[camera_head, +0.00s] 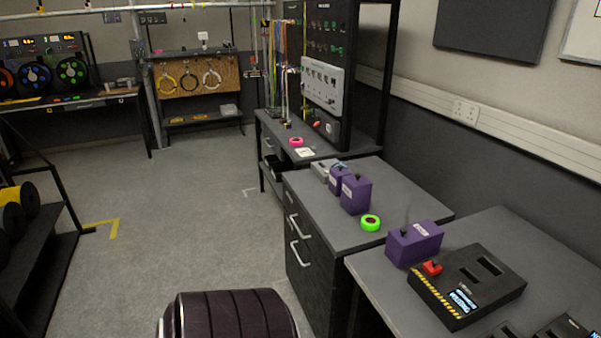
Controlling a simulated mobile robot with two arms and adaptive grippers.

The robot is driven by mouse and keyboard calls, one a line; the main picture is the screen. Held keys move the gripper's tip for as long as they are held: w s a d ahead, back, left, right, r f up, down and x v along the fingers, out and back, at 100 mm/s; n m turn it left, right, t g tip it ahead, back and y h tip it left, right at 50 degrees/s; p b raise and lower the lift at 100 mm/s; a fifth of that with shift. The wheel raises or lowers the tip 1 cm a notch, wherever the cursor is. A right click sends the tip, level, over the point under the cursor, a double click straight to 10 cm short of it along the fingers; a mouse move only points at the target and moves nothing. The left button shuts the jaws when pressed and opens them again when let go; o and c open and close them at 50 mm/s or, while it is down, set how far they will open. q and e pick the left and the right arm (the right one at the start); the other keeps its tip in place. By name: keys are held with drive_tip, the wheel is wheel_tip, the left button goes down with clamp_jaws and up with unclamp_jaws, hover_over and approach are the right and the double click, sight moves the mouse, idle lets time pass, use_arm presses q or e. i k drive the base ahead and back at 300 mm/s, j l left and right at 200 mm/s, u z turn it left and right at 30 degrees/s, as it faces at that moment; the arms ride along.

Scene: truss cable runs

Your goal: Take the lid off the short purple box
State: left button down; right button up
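Three purple boxes stand on the worktops to the right. The nearest purple box (415,245) is wide and low, with a pale label and a small dark knob on top. A taller, narrower purple box (356,194) stands on the middle desk. Another purple box (337,180), partly hidden, stands just behind it. The wide near box looks the shortest for its width, but I cannot tell for sure which is the short one. Lids appear to be on, though the seams are too small to make out. Neither of my grippers is in view.
A black device with a red button (466,285) sits beside the near box. A green tape roll (371,223) lies on the middle desk, and a pink roll (296,142) farther back. The drawer cabinet (308,262) borders open grey floor (190,220). A spool rack stands left.

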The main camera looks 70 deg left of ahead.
sight(339, 171)
drive_tip(key=u, duration=2)
drive_tip(key=i+j+z, duration=0.1)
drive_tip(key=z, duration=0.6)
drive_tip(key=i+j+z, duration=0.3)
drive_tip(key=j, duration=0.15)
drive_tip(key=j+z, duration=0.25)
drive_tip(key=j, duration=0.15)
drive_tip(key=i+j+z, duration=0.1)
drive_tip(key=j+z, duration=0.2)
drive_tip(key=j, duration=0.2)
drive_tip(key=j+z, duration=0.25)
drive_tip(key=j, duration=0.25)
